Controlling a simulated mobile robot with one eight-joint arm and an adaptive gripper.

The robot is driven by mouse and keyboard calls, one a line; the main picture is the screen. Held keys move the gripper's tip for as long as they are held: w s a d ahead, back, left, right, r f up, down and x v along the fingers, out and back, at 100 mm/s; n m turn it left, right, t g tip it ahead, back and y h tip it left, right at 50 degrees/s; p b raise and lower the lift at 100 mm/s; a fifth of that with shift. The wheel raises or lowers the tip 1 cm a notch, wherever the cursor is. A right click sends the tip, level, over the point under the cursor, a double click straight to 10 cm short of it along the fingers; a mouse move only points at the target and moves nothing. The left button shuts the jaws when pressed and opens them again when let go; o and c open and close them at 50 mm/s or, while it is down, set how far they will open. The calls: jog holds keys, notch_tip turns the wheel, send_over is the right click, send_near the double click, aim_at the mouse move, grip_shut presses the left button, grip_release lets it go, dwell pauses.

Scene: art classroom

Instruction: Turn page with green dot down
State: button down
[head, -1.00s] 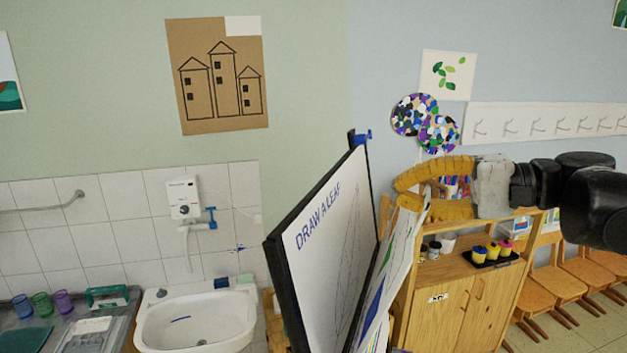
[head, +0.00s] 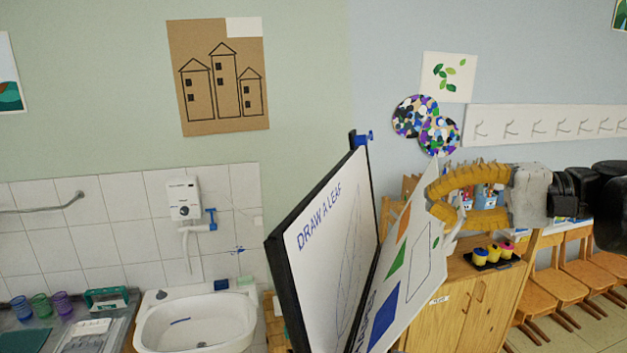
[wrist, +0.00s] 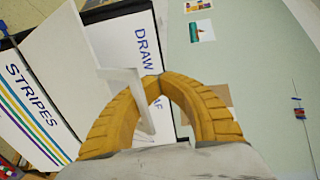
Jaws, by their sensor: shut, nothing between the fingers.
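A flip chart on a black-edged board shows a white page reading "DRAW A LEAF" (head: 325,240). A second page (head: 418,225), with orange, green and blue shapes, stands out from it at an angle to the right. A small green dot (head: 436,241) shows near that page's right edge. My gripper (head: 431,199), with yellow ribbed fingers, is at that page's upper right edge. Its fingertips (wrist: 163,76) meet in the wrist view, with nothing held between them. A white page edge (wrist: 126,85) crosses beside the left finger there. A page reading "STRIPES" (wrist: 32,110) is at far left.
A wooden cabinet (head: 455,310) with paint pots (head: 494,252) stands behind and right of the chart. A sink (head: 195,320) is to the left. Wooden chairs (head: 555,290) line the right wall. A blue knob (head: 363,136) sits at the board's top corner.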

jog(key=s+d+f+b, duration=0.1)
jog(key=d+f, duration=0.1)
jog(key=d, duration=0.3)
jog(key=s+d+f+b, duration=0.2)
jog(key=d, duration=0.3)
jog(key=shift+s+d+f, duration=0.25)
jog(key=shift+d, duration=0.15)
jog(key=shift+f, duration=0.1)
dwell(0.3)
